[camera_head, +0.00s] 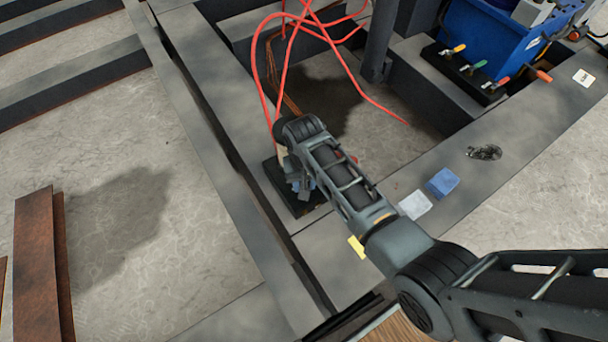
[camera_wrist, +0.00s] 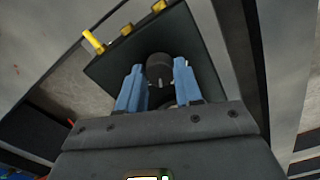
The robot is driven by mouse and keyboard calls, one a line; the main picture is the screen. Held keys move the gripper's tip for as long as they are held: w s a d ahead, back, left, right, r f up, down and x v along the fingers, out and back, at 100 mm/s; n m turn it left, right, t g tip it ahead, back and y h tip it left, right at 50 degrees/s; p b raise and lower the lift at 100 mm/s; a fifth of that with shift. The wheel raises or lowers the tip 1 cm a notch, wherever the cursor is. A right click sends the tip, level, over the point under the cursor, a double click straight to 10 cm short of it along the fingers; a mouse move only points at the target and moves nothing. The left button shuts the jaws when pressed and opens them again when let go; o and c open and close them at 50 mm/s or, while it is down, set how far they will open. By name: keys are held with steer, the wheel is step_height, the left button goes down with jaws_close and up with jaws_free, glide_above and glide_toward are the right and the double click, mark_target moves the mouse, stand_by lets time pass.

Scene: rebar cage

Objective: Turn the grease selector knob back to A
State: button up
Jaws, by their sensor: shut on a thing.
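The dark grease selector knob (camera_wrist: 160,68) stands on a black plate (camera_wrist: 205,75) in the wrist view. My gripper (camera_wrist: 158,70) has its two blue fingers on either side of the knob, shut on it. A small light mark shows on the knob, but I cannot read any letter or tell which setting it points to. In the head view my gripper (camera_head: 302,185) is over the black plate (camera_head: 298,208), and my arm hides the knob there.
Yellow fittings (camera_wrist: 94,41) sit along the plate's edge. Red hoses (camera_head: 283,75) loop just behind my gripper. A blue unit (camera_head: 490,40) with coloured handles stands at the upper right. A blue cloth (camera_head: 442,182) and a white cloth (camera_head: 415,204) lie on the beam right of my arm.

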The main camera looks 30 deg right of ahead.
steer(key=n+p, duration=0.3)
steer(key=n, duration=0.2)
steer(key=shift+r+n, duration=0.15)
steer(key=shift+n, duration=0.15)
steer(key=shift+n+p, duration=1)
steer(key=shift+n, duration=1.3)
steer(key=o, duration=1)
steer(key=shift+o, duration=0.2)
steer(key=shift+r+p, duration=1.3)
steer(key=shift+r, duration=2.45)
